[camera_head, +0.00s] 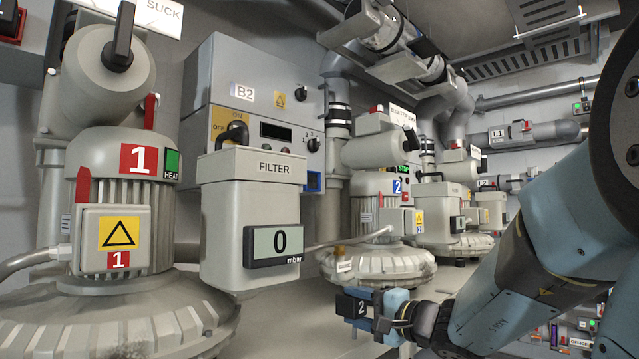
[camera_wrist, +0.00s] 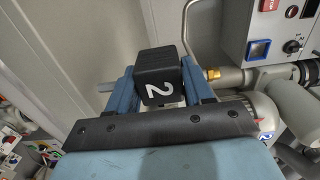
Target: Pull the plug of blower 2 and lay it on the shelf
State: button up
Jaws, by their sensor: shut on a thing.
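My gripper (camera_head: 372,308) is shut on a black plug (camera_head: 357,304) marked with a white 2. In the wrist view the plug (camera_wrist: 160,70) sits between the two blue fingers (camera_wrist: 163,84), its number facing the camera. In the head view the plug is in front of blower 2 (camera_head: 375,262), apart from its housing. Blower 2 carries a blue 2 label, and part of it shows at the right of the wrist view (camera_wrist: 268,112). A pale flat surface (camera_head: 305,318), possibly the shelf, lies left of my gripper. I cannot tell whether the plug touches it.
Blower 1 (camera_head: 130,270) and the filter box (camera_head: 262,205) reading 0 mbar stand at the left. The B2 control panel (camera_head: 245,98) is behind them. More blowers (camera_head: 455,222) stand farther back. A grey hose (camera_head: 350,238) runs to blower 2. Bare surface lies in front of blower 2.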

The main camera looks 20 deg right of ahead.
jog(key=shift+r, duration=1)
jog(key=n, duration=0.4)
jog(key=shift+n, duration=0.3)
jog(key=n, duration=0.4)
jog(key=shift+n, duration=0.4)
jog(key=n, duration=0.4)
jog(key=shift+n, duration=0.3)
jog(key=n, duration=0.4)
jog(key=shift+f, duration=0.2)
jog(key=shift+s+f, duration=0.2)
jog(key=shift+f, duration=0.8)
